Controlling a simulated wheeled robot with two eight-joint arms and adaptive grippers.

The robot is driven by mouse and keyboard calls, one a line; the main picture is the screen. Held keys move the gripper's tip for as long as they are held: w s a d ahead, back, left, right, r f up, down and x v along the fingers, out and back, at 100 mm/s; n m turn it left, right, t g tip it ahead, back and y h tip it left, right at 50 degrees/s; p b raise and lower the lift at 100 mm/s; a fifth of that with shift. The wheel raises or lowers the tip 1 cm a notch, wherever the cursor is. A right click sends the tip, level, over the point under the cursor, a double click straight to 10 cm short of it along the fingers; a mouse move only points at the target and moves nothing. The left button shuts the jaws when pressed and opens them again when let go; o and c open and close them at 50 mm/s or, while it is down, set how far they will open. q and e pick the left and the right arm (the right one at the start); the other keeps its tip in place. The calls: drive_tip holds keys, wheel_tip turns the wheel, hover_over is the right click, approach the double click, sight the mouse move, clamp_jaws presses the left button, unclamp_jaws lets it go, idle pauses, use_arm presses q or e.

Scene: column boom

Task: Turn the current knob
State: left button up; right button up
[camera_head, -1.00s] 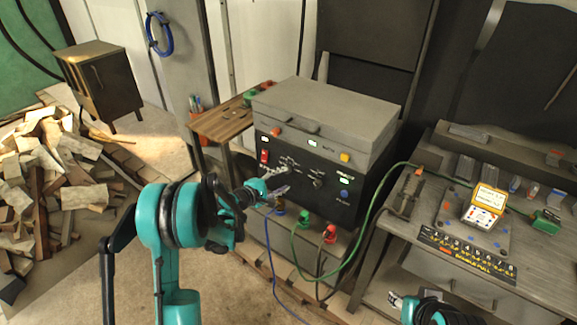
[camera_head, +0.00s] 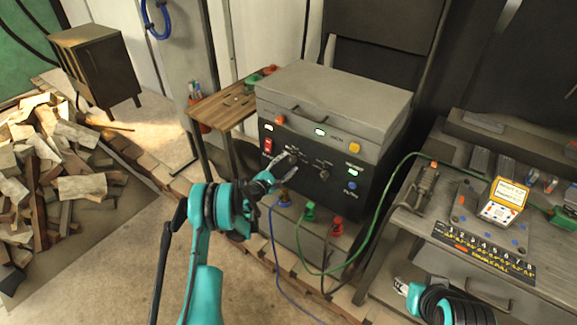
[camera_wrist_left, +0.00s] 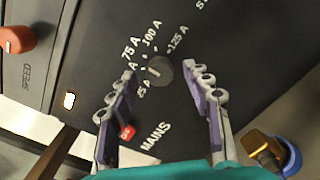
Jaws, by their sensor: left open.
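The current knob (camera_wrist_left: 158,71) is a small round dark grey dial in the left wrist view. White labels such as 75 A, 100 A and 125 A surround it on the black panel (camera_wrist_left: 250,80). My left gripper (camera_wrist_left: 162,75) is open, its purple-and-grey fingers on either side of the knob in that view, with gaps visible. In the head view my left gripper (camera_head: 287,168) is in front of the left part of the panel and covers the dial area. I cannot tell how far the fingertips are from the panel. My right gripper (camera_head: 402,286) is at the lower right, its fingers unclear.
A red mains switch (camera_head: 268,146) is left of the gripper. Another knob (camera_head: 323,173) and a blue knob (camera_head: 352,185) are to its right. Green and red plugs (camera_head: 337,226) with cables hang below. A workbench (camera_head: 415,220) stands at the right.

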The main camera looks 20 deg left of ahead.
use_arm(q)
drive_tip(key=shift+w+d, duration=0.2)
drive_tip(key=shift+w, duration=0.3)
clamp_jaws()
drive_tip(key=shift+m, duration=0.4)
drive_tip(key=m, duration=0.3)
drive_tip(key=shift+m, duration=2.4)
